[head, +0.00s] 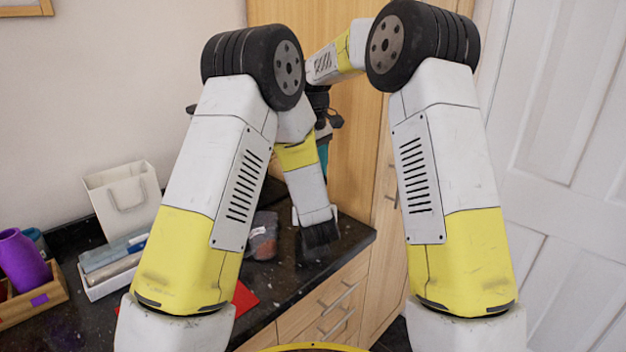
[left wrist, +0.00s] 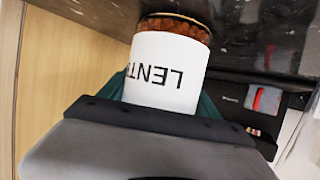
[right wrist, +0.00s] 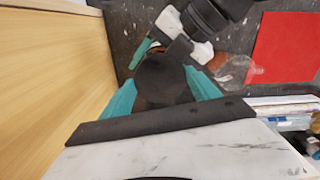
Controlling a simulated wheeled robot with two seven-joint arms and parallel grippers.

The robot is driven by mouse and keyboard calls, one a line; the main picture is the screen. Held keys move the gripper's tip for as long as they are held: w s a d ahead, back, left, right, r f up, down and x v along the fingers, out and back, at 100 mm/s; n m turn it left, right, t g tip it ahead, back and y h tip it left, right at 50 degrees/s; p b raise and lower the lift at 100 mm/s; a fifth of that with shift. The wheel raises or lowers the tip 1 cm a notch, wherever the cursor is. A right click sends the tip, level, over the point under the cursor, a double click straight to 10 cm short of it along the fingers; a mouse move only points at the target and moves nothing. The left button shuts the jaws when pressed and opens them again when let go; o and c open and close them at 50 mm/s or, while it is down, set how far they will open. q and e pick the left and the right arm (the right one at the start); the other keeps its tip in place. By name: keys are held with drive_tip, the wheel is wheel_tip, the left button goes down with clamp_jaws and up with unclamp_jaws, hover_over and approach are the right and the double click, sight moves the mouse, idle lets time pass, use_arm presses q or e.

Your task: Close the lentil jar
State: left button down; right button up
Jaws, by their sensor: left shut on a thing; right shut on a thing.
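The lentil jar (left wrist: 168,72) shows upside down in the left wrist view, with a white label and red-brown lentils beyond it. My left gripper (left wrist: 163,95) is shut on it, a teal finger on each side. The jar's end beside the dark counter shows; its mouth is hidden behind my gripper. In the right wrist view my right gripper (right wrist: 160,82) is shut on a dark round lid (right wrist: 163,75). My left gripper's teal finger shows just beyond it. The lid hides what is below, so I cannot tell whether it touches the jar. In the head view my arms hide the jar.
A clear glass container (head: 264,238) stands on the dark counter (head: 285,275), close to my left gripper. A red sheet (right wrist: 287,48) lies nearby. A wooden panel (right wrist: 50,70) borders the counter.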

drive_tip(key=shift+f, duration=0.6)
